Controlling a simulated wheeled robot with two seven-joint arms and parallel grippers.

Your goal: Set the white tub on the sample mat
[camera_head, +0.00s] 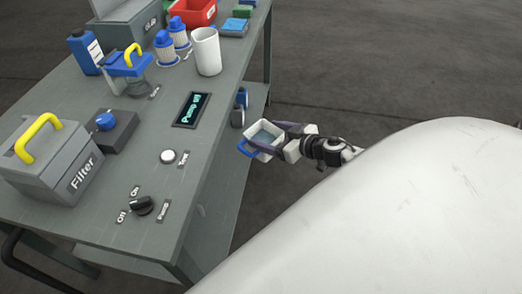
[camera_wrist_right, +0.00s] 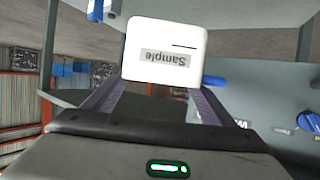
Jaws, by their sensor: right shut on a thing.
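The white tub (camera_head: 264,134) has a blue handle and is held off the right side of the grey table, beyond its edge. My right gripper (camera_head: 272,139) is shut on it, with a finger on each side. In the right wrist view the tub (camera_wrist_right: 165,50) shows a white face with an upside-down "Sample" label, between the fingers of the gripper (camera_wrist_right: 155,95). I cannot make out a sample mat in either view. My left gripper is not in view.
The grey table (camera_head: 150,185) carries a "Filter" box (camera_head: 65,165), a display (camera_head: 192,109), knobs and a white button (camera_head: 168,156). A white cup (camera_head: 207,51), blue-capped bottles and a red bin (camera_head: 195,11) stand farther back. Floor lies open right of the table.

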